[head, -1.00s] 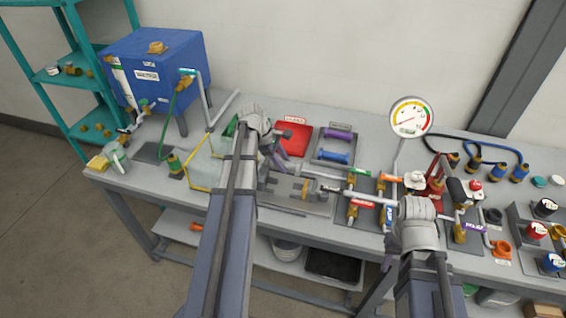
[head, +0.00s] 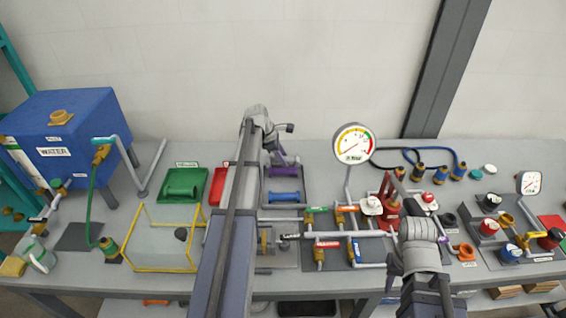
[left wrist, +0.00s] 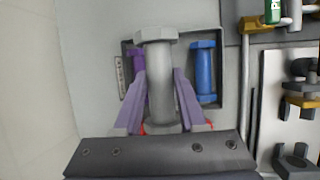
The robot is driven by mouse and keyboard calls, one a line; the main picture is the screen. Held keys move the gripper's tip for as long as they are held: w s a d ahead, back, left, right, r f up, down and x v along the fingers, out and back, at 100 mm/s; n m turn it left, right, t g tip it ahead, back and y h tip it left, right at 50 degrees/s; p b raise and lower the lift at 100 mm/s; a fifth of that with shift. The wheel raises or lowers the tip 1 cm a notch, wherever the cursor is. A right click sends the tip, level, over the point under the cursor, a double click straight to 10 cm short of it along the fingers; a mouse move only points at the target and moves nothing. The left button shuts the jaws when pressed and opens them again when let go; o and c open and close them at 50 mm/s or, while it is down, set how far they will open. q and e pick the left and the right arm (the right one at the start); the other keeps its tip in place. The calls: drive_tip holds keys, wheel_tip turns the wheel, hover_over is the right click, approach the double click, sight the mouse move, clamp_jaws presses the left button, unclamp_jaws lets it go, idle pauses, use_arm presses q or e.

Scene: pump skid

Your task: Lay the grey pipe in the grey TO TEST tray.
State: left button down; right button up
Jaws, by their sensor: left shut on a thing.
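The grey pipe (left wrist: 158,85), with flanged ends, is held between the purple fingers of my left gripper (left wrist: 160,75) in the left wrist view. Behind it in that view is the grey tray (left wrist: 220,75), holding a purple pipe (left wrist: 137,65) and a blue pipe (left wrist: 204,72). In the head view the left gripper (head: 276,150) is at the back edge of the grey tray (head: 302,184); the held pipe is mostly hidden there by my arm. The tray's label is not readable. My right gripper (head: 444,239) is by the valve pipework, its jaws unclear.
A green tray (head: 184,184) and a red tray (head: 215,187), partly behind my left arm, lie left of the grey tray. A pressure gauge (head: 354,144) and pipework stand to its right. A yellow-edged clear box (head: 160,250) stands at front left.

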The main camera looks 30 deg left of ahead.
use_arm(q)
drive_tip(key=shift+w, duration=0.2)
drive_tip(key=shift+d+f, duration=0.1)
wheel_tip(320, 180, down, 12)
drive_tip(key=b, duration=1.2)
drive_tip(key=shift+f+b, duration=0.2)
drive_tip(key=shift+b, duration=0.2)
idle(0.4)
drive_tip(key=shift+c, duration=2)
unclamp_jaws()
drive_tip(key=shift+s+r, duration=0.1)
drive_tip(key=shift+r, duration=0.05)
